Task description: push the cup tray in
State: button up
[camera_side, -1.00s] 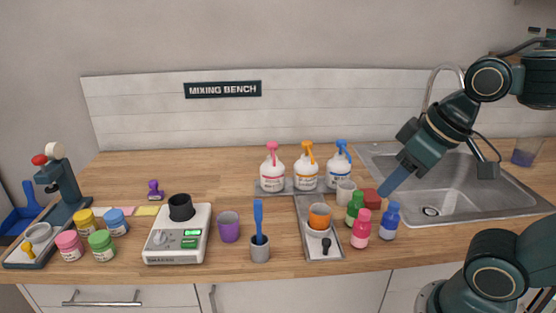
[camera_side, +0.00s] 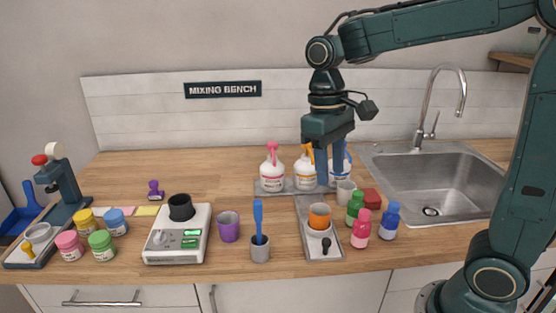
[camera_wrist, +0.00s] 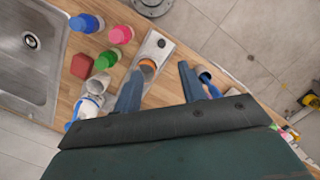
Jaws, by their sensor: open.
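The cup tray (camera_side: 309,221) is a narrow grey tray on the bench, running from the pump bottles toward the front edge. An orange cup (camera_side: 319,216) stands upright on it, and a black knob (camera_side: 326,246) sits at its front end. The tray (camera_wrist: 141,58), orange cup (camera_wrist: 148,66) and knob (camera_wrist: 161,43) also show in the wrist view. My gripper (camera_side: 330,178) is open and empty, pointing down above the tray's back part, in front of the pump bottles. Its fingers also show in the wrist view (camera_wrist: 158,88), the left one beside the tray's back part.
Pump bottles (camera_side: 272,174) stand behind the tray, partly hidden by my fingers. Right of it are a white cup (camera_side: 346,192), a red block (camera_side: 371,198), and green, pink (camera_side: 361,230) and blue bottles. A grey cup with a blue tool (camera_side: 260,247) and a purple cup (camera_side: 229,227) stand left.

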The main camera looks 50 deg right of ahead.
aim_at(326, 239)
jog(key=w+f+g, duration=0.3)
jog(key=w+f, duration=0.1)
jog(key=w, duration=0.1)
jog(key=shift+a, duration=0.15)
jog(key=shift+s, duration=0.1)
jog(key=x, duration=1.3)
jog(key=shift+f, duration=0.3)
jog(key=shift+c, duration=0.2)
grip_shut()
